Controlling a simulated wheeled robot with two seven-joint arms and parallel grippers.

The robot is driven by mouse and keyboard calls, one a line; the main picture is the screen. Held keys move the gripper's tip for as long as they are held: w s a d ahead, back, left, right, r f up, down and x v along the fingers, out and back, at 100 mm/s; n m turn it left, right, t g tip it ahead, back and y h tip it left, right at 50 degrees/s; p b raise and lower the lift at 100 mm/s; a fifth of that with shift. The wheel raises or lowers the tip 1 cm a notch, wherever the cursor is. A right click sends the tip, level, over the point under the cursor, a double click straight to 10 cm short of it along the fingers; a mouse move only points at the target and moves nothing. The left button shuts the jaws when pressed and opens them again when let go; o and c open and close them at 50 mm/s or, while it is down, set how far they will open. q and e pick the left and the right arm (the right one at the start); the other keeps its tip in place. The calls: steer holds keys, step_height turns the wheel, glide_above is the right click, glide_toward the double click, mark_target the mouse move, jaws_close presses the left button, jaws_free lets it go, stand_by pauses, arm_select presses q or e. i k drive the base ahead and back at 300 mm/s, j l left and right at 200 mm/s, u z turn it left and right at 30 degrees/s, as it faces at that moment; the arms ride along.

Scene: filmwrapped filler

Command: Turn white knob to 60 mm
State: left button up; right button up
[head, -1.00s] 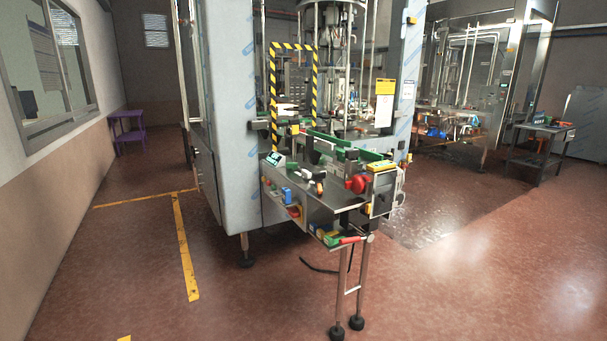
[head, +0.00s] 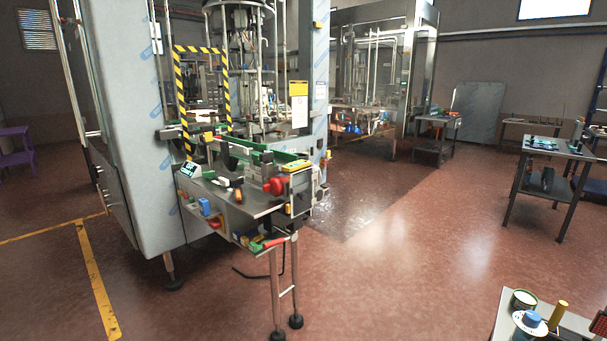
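The filler machine stands left of centre, with a small work shelf (head: 258,201) on its front. A small display unit (head: 190,169) sits at the shelf's left end; its reading is too small to make out. A red knob (head: 274,186) is at the shelf's right side. Small white and dark parts (head: 222,181) lie or are mounted between them; I cannot tell whether one is the white knob. Neither of my grippers is in view.
Machine legs (head: 276,291) stand on the red floor in front of the shelf. A table with a white top (head: 515,309) is at the lower right, and a dark cart (head: 545,180) is farther back. The floor between (head: 400,250) is clear.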

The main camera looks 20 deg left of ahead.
mark_target(224, 183)
steer(key=i+j+z, duration=0.1)
steer(key=j+z, duration=0.25)
steer(key=j, duration=0.15)
steer(key=j+z, duration=0.35)
steer(key=j, duration=0.2)
steer(key=j+z, duration=0.4)
steer(key=k+j+z, duration=0.15)
steer(key=j+z, duration=0.2)
steer(key=j, duration=0.25)
steer(key=k+j+z, duration=0.2)
steer(key=j+z, duration=0.15)
steer(key=j, duration=0.15)
